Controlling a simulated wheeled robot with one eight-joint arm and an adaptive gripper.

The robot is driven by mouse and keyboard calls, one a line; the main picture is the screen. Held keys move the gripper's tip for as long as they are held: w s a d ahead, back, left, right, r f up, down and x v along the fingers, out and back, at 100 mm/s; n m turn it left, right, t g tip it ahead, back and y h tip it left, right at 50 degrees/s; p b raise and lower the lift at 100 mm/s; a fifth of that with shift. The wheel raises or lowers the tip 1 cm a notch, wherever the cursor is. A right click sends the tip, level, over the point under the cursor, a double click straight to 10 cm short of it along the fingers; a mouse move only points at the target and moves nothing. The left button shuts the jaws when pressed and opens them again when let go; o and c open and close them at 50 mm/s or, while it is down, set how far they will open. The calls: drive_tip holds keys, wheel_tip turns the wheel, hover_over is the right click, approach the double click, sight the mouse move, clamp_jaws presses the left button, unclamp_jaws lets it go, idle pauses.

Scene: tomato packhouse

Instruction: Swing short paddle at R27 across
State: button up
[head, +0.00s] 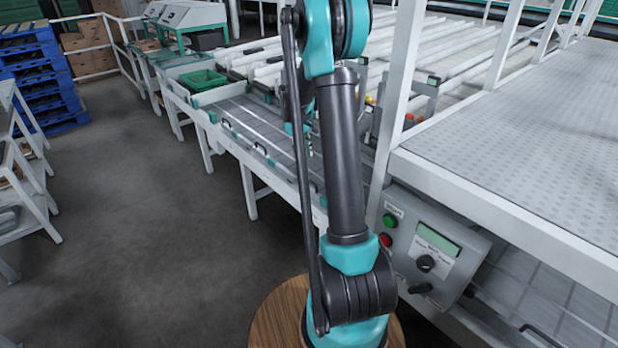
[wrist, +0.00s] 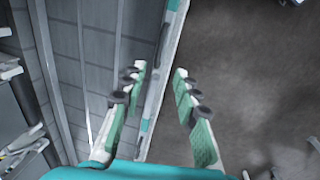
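My gripper (wrist: 160,70) is open and empty in the wrist view, its two green-padded fingers apart above the edge of a grey slatted conveyor. In the head view my arm hides most of it. The conveyor bed (head: 250,120) runs away to the upper left, with several small dark handle-like bars along its near edge, one of them here (head: 262,148). I cannot tell which part is the short paddle, and no R27 label is readable. In the wrist view the conveyor's pale and teal edge rail (wrist: 152,98) passes beneath the gap between the fingers.
A grey control box (head: 432,250) with green and red buttons and dark knobs is right of my arm. A raised metal platform (head: 530,120) fills the right. A green crate (head: 203,79) sits at the conveyor's far end. Blue pallets (head: 38,75) stand far left. Floor between is clear.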

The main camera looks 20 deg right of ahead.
drive_tip(key=f, duration=0.4)
drive_tip(key=d+f, duration=0.1)
drive_tip(key=f, duration=0.3)
drive_tip(key=w+d+f, duration=0.1)
drive_tip(key=f, duration=0.3)
drive_tip(key=shift+d+f, duration=0.15)
drive_tip(key=shift+f, duration=0.15)
clamp_jaws()
